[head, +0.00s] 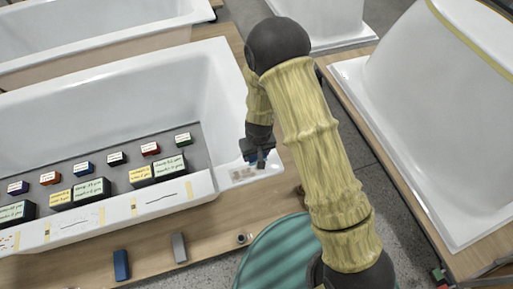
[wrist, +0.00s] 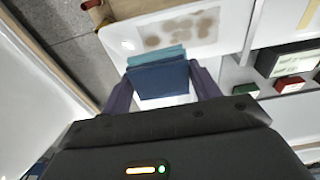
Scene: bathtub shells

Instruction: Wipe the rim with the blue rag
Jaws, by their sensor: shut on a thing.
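My gripper (head: 259,158) is over the right front corner of the white bathtub shell in the head view. It is shut on the blue rag (wrist: 160,80), a folded pad with a teal upper layer, held between the two fingers in the wrist view. In the head view the rag is a small dark blue patch, mostly hidden by the fingers. The tub's rim (head: 205,183) carries a patch of brown stains (head: 241,174) at this corner. The stains also show beyond the rag in the wrist view (wrist: 185,28). I cannot tell whether the rag touches the rim.
Several small labelled boxes (head: 91,191) stand in rows inside the tub. A blue block (head: 121,264) and a grey block (head: 179,248) lie on the wooden bench in front. A round teal surface (head: 275,255) is below my arm. Another white shell (head: 430,110) stands at right.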

